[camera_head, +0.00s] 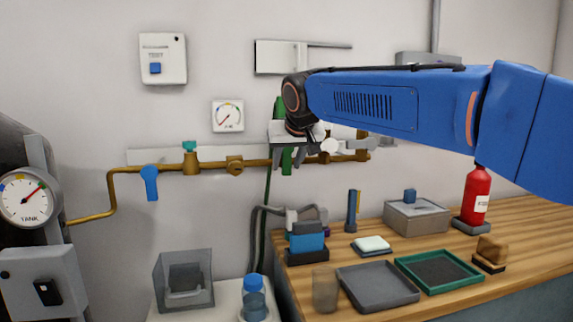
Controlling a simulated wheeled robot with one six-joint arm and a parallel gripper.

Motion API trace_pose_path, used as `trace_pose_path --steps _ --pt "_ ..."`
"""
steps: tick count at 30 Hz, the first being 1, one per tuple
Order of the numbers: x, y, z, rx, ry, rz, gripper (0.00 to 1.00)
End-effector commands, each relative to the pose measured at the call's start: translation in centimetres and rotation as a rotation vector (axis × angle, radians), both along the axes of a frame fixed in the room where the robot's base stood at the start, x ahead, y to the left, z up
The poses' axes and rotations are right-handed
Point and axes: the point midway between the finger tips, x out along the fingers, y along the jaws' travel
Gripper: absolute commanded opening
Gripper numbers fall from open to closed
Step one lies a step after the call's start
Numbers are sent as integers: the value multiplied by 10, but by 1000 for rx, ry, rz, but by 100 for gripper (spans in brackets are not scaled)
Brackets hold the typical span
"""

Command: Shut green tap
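A green piece that looks like a tap handle (287,161) shows on the brass pipe, between the fingers of my gripper. More green (280,106) shows just above my gripper; the part between is hidden, so I cannot tell whether the two are one piece. My gripper (290,158) is in front of the pipe, pointing down in the picture. Its fingers look apart, one on each side of the green; contact cannot be made out.
The brass pipe (211,166) runs along the wall, with a blue lever (150,182) hanging at left and a brass fitting (235,165). Below, the wooden counter (470,244) holds a grey tray (366,294), green-rimmed tray (468,280), grey box (430,219) and red extinguisher (474,197).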

Motion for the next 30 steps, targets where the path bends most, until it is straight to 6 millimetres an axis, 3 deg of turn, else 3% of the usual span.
trace_pose_path --steps 14,19,30 --pt "8 2 -8 1 -1 1 38" --pt "8 2 -8 1 -1 1 0" --pt "7 3 -8 35 9 -1 0"
